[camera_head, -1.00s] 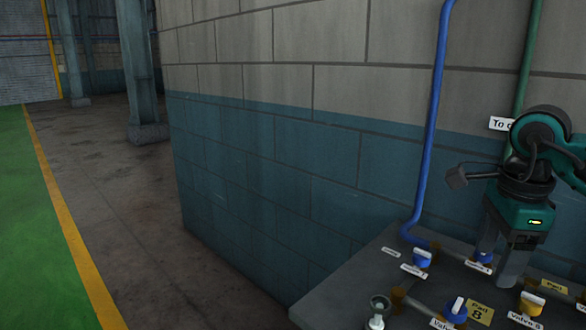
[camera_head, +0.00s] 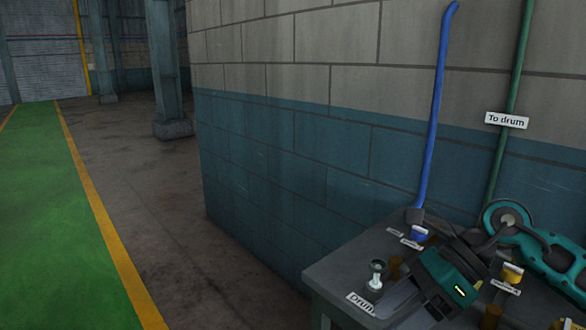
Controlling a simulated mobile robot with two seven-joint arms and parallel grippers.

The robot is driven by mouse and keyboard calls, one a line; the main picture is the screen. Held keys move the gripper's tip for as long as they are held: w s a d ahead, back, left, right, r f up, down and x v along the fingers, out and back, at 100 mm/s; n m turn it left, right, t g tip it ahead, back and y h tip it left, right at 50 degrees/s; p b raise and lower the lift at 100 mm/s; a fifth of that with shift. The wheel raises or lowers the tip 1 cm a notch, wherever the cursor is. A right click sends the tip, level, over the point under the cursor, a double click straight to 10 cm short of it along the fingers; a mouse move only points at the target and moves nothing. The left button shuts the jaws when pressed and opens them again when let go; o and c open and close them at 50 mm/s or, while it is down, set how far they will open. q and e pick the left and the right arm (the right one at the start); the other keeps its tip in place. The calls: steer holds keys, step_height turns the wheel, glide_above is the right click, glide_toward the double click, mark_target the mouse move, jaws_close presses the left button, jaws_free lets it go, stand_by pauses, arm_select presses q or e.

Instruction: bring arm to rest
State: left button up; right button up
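My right gripper (camera_head: 405,308) comes in from the right on its teal and black arm. It hangs low over the table (camera_head: 335,265), with its dark fingers pointing down and to the left at the bottom edge of the view. The finger gap is too dark and angled to read, and I see nothing clearly held. A metal fitting (camera_head: 376,275) with a "Drum" label (camera_head: 361,303) stands just left of the gripper. My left gripper is not in view.
A blue-handled valve (camera_head: 418,233) and a yellow-handled valve (camera_head: 512,272) stand on the table. A blue pipe (camera_head: 436,110) and a green pipe (camera_head: 508,85) with a "To drum" sign (camera_head: 506,120) run up the block wall. The floor at left is clear.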

steer(key=a+r+m+t+y, duration=0.2)
steer(key=a+m+y, duration=0.6)
steer(key=a+y, duration=0.15)
steer(key=w+d+f+m+t+h, duration=0.1)
steer(key=d+f+m+t+h, duration=0.45)
steer(key=m, duration=0.95)
steer(key=w+d+f+m+t+h, duration=0.1)
steer(key=d+f+m+t+h, duration=0.1)
steer(key=f+m+t+h, duration=0.75)
steer(key=s+d+f+m+g+h, duration=0.1)
steer(key=s+d+f+m+g, duration=0.2)
steer(key=s+f+m, duration=0.8)
step_height(320, 180, down, 3)
steer(key=m+g+p, duration=0.1)
steer(key=m+g, duration=0.1)
steer(key=m, duration=0.2)
steer(key=shift+s+h, duration=0.35)
